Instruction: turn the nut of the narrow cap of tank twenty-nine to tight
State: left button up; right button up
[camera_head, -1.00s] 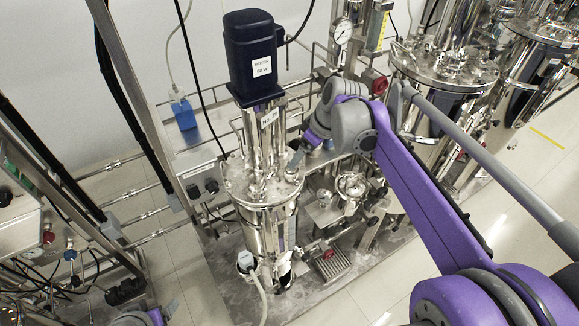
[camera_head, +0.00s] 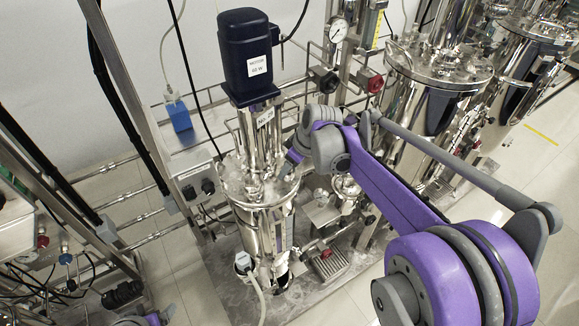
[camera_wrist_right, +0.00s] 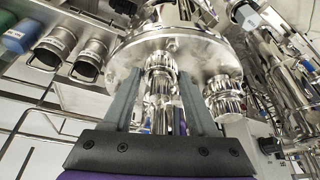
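The tank (camera_head: 262,232) is a polished steel vessel with a flanged lid, under a dark blue motor (camera_head: 250,55). Its white label (camera_head: 265,118) is too small to read surely. My right gripper (camera_head: 291,163) is at the right side of the lid, its tips hard to make out. In the right wrist view my right gripper (camera_wrist_right: 160,82) has its two grey fingers apart. A narrow ribbed steel fitting (camera_wrist_right: 160,62) shows between them, below the flange (camera_wrist_right: 205,52); contact is not visible. A second ribbed fitting (camera_wrist_right: 224,98) hangs to the right.
A gauge (camera_head: 338,30) and a red-faced fitting (camera_head: 375,84) stand behind my right arm. More steel tanks (camera_head: 440,70) are at right. A steel frame post (camera_head: 130,85) and pipes are at left. Bare floor shows at lower right.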

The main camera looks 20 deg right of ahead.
grip_shut()
jog(key=shift+m, duration=0.6)
jog(key=shift+a+m+h, duration=0.1)
jog(key=shift+m+h, duration=0.7)
jog(key=shift+m, duration=0.7)
jog(key=shift+a+m+h+b, duration=0.15)
jog(key=shift+m+h+b, duration=0.5)
jog(key=shift+m, duration=1.75)
jog(key=shift+a+m+h, duration=0.1)
jog(key=shift+m+h, duration=1.05)
jog(key=shift+m, duration=1.15)
jog(key=shift+w+m+g+h+p, duration=0.1)
jog(key=shift+m+g+h+p, duration=0.45)
jog(key=shift+m, duration=1.25)
jog(key=shift+m+g, duration=0.35)
jog(key=shift+m, duration=0.15)
